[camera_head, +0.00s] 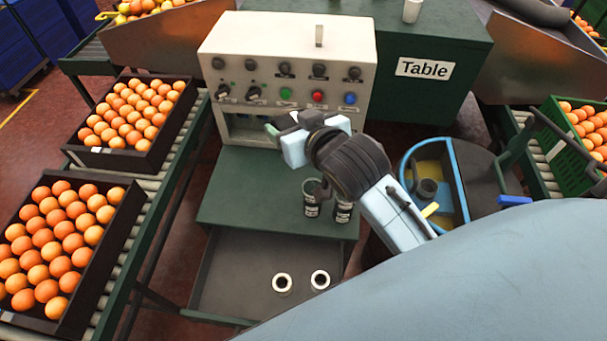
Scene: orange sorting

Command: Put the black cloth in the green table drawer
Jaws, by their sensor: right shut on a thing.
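The green table (235,195) stands in the middle, with its drawer (235,275) pulled open toward me. Two small white-rimmed round items (282,283) lie inside the drawer toward its right side. My right gripper (276,131) is above the back of the table, close to the front of the cream control box. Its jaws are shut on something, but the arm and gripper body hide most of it. I cannot clearly make out the black cloth. My left gripper is not in view.
Two dark labelled jars (312,207) stand at the table's right front edge, beneath my right arm. The control box (285,45) with knobs and buttons stands behind. Crates of oranges (107,290) lie on the left conveyor. A blue-rimmed bin (459,185) stands at right.

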